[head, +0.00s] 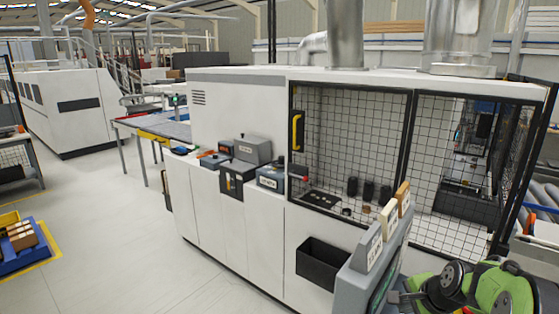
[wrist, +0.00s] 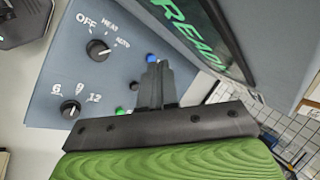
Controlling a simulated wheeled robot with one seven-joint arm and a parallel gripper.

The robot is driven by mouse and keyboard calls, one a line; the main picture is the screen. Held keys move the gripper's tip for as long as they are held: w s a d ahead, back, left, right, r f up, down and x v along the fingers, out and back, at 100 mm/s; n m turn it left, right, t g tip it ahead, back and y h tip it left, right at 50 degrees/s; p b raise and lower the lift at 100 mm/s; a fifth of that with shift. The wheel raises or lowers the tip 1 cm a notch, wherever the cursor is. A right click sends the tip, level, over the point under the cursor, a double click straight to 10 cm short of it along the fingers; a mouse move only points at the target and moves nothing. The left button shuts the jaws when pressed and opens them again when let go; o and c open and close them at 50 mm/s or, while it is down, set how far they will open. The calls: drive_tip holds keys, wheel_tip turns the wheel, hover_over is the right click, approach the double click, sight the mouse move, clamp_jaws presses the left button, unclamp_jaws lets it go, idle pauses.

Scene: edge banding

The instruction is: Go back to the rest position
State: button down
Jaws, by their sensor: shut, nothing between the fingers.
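My gripper (wrist: 152,72) shows in the wrist view with its two dark fingers together and nothing between them. It is in front of a grey-blue control panel (wrist: 60,85). A blue button (wrist: 152,58) and a green button (wrist: 120,111) show close beside the fingers; I cannot tell whether the fingers touch the panel. In the head view my gripper (head: 397,298) is at the lower right, beside the grey console (head: 355,284), and my green arm covers the corner.
The panel has an OFF/HEAT/AUTO knob (wrist: 98,50), a 6-9-12 knob (wrist: 70,109) and a screen reading READY (wrist: 186,25). A white machine (head: 235,107) with a mesh guard (head: 372,130) stands behind the console. A black bin (head: 322,262) hangs on its front. Open floor (head: 110,230) lies left.

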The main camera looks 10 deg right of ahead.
drive_tip(key=s+a+r+n+g, duration=0.1)
drive_tip(key=s+a+r+n, duration=0.35)
drive_tip(key=a, duration=0.45)
drive_tip(key=s+a+r+n, duration=0.35)
drive_tip(key=a+n, duration=0.25)
drive_tip(key=a, duration=0.2)
drive_tip(key=s+a+n, duration=0.6)
drive_tip(key=s+n, duration=0.1)
drive_tip(key=s, duration=0.4)
drive_tip(key=f+b, duration=0.2)
drive_tip(key=s+f+b, duration=0.1)
drive_tip(key=f+b, duration=0.2)
drive_tip(key=shift+s+d, duration=0.1)
drive_tip(key=shift+d, duration=0.05)
